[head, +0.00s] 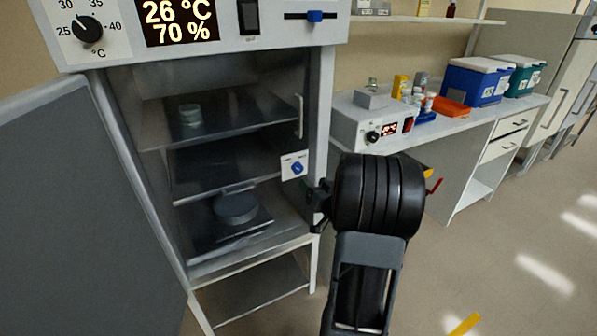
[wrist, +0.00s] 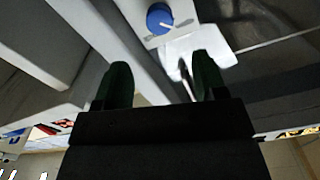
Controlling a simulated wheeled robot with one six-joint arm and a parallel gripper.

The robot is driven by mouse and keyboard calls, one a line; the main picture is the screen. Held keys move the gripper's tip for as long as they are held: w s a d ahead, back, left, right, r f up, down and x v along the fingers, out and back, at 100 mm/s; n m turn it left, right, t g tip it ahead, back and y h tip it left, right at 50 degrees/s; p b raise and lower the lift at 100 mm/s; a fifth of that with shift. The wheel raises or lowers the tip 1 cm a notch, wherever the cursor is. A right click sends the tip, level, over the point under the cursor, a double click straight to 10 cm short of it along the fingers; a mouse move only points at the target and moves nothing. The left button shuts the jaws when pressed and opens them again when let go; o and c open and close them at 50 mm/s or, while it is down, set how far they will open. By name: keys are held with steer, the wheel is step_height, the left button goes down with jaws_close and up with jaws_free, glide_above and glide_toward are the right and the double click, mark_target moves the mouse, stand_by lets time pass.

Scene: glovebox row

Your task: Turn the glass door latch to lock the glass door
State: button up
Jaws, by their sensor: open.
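The glass door latch (head: 297,168) is a blue knob with a pale pointer line on a white plate. It sits at the right edge of the incubator's glass door (head: 230,150), which looks closed across the front. In the wrist view the knob (wrist: 160,18) shows at the top, past my fingertips, its pale mark pointing toward the lower right. My gripper (head: 317,204) is just below and right of the latch. In the wrist view its two dark fingers (wrist: 162,80) are spread apart with nothing between them, clear of the knob.
The grey outer door (head: 70,200) stands wide open at the left. The glass door has a pale vertical handle (head: 299,116). Inside, shelves hold a small stack (head: 190,115) and a round grey item (head: 236,208).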

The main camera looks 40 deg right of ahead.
mark_target(299, 169)
steer(key=w, duration=0.3)
steer(key=w+d, duration=0.1)
steer(key=w, duration=0.6)
steer(key=shift+d, duration=0.15)
steer(key=shift+c, duration=0.3)
steer(key=c, duration=0.9)
